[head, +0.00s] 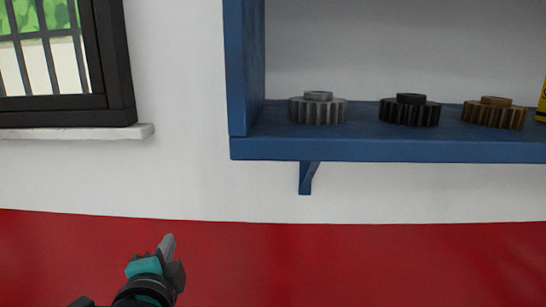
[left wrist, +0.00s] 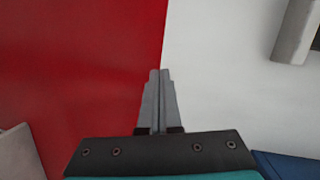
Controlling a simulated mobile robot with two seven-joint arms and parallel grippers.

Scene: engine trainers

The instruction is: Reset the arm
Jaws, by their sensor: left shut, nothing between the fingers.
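My left gripper (head: 169,243) comes up from the bottom of the head view, left of centre, in front of the red lower wall. In the left wrist view its two fingers (left wrist: 159,75) are together with nothing between them. They point along the border between red and white wall. The gripper is below and to the left of the blue shelf, apart from it. My right gripper is not in either view.
A blue shelf (head: 400,148) on the white wall holds a grey gear (head: 318,110), a black gear (head: 409,112) and a bronze gear (head: 495,114). A yellow thing (head: 542,103) is cut off at right. A window sill (head: 75,133) juts out at left.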

